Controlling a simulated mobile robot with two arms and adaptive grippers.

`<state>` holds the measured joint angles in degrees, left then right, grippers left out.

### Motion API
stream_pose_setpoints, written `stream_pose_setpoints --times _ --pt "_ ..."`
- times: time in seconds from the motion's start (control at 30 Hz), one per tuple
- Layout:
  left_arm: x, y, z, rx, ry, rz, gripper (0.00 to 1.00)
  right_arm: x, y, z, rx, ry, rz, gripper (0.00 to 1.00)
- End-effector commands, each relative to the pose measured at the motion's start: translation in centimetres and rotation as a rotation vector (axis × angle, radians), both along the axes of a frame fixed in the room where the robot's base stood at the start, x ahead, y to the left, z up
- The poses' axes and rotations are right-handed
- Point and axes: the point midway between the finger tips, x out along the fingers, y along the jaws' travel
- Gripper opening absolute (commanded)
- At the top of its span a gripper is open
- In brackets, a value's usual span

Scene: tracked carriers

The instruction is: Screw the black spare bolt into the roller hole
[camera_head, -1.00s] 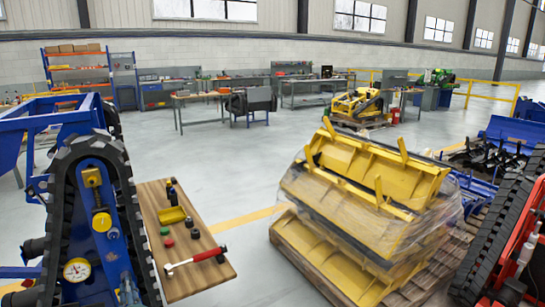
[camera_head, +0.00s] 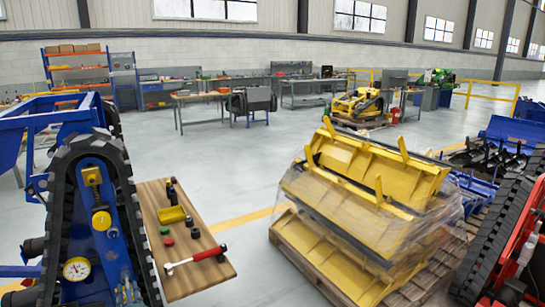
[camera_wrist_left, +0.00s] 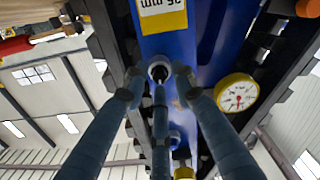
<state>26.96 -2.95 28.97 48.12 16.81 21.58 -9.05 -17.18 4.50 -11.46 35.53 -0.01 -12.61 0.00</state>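A blue track frame with a black rubber track (camera_head: 62,215) stands at the left in the head view. The left wrist view shows its blue plate (camera_wrist_left: 205,40) close up. A round grey-rimmed hole (camera_wrist_left: 158,70) in the plate lies ahead of my left gripper (camera_wrist_left: 158,76). Its blue-grey fingers are spread around the hole, with gaps between the tips, and nothing is clearly held. A second round fitting (camera_wrist_left: 175,136) sits lower on the plate. I cannot surely pick out the black spare bolt; small black parts (camera_head: 195,234) lie on the wooden table. My right gripper is not in view.
A dial gauge (camera_wrist_left: 237,92) sits close right of the fingers. Wrapped yellow buckets (camera_head: 350,215) stand at centre right.

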Motion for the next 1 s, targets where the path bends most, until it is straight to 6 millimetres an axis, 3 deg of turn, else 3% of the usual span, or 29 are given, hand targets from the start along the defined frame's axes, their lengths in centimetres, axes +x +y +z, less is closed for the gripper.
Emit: stream_pose_setpoints --times 0.03,0.2,0.43,0.63,0.87,1.0 --pt "-0.1 0.0 -0.6 -0.094 -0.059 -0.001 0.27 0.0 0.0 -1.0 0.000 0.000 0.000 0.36" --pt "0.0 0.0 -0.4 -0.385 -0.238 -0.001 0.27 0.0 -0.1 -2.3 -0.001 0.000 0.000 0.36" --pt "0.0 -0.1 -0.6 -0.604 -0.371 -0.001 0.27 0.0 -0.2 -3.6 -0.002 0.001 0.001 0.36" --pt "0.0 0.0 -0.6 -1.045 -0.645 -0.001 0.27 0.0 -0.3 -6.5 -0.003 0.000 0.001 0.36" --pt "0.0 0.0 -0.4 -1.296 -0.797 -0.001 0.27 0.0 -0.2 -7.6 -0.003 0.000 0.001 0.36" --pt "0.0 -0.1 -0.6 -1.618 -0.997 -0.002 0.27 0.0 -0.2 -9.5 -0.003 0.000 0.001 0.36"
